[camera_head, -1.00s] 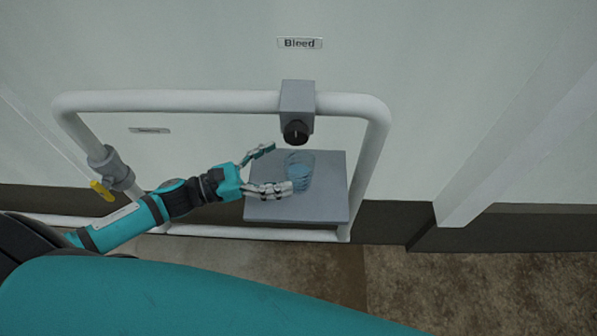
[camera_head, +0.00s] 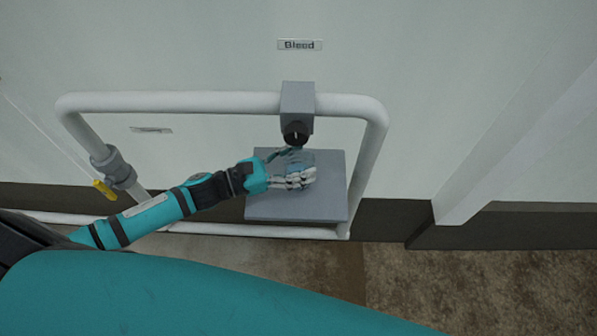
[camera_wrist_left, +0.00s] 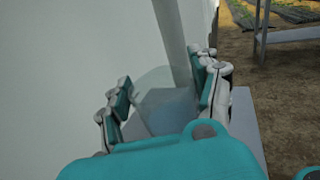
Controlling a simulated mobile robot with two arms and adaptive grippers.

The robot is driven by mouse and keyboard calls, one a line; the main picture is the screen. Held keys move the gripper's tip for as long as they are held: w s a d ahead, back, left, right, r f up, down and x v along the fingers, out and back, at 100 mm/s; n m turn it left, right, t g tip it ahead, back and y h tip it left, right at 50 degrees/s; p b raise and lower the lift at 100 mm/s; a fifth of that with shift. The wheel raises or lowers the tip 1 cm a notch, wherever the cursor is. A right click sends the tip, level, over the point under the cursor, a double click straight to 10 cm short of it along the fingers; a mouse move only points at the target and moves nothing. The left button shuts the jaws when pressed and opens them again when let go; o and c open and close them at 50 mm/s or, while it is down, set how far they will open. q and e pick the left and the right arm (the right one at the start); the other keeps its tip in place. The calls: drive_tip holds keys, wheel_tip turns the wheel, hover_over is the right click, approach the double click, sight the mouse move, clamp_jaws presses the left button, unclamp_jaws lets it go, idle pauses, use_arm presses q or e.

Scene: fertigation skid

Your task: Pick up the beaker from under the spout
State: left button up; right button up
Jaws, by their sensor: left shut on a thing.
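The clear beaker (camera_head: 297,158) stands on the grey platform (camera_head: 325,205) under the dark spout (camera_head: 296,131). The fingers of my left gripper (camera_head: 294,171) are closed around it and hide most of it in the head view. In the left wrist view, the left gripper's fingers (camera_wrist_left: 165,97) sit on both sides of the see-through beaker (camera_wrist_left: 156,80), whose outline is faint. The beaker looks upright and low over the platform; I cannot tell if it touches it. My right gripper is not in view.
A white pipe frame (camera_head: 180,102) surrounds the platform, with a grey block (camera_head: 297,97) above the spout. A yellow-handled valve (camera_head: 104,189) is on the left pipe. A "Bleed" label (camera_head: 299,44) is on the pale wall. Brown floor lies in front.

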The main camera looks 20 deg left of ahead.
use_arm(q)
drive_tip(key=c, duration=0.9)
drive_tip(key=shift+r, duration=0.1)
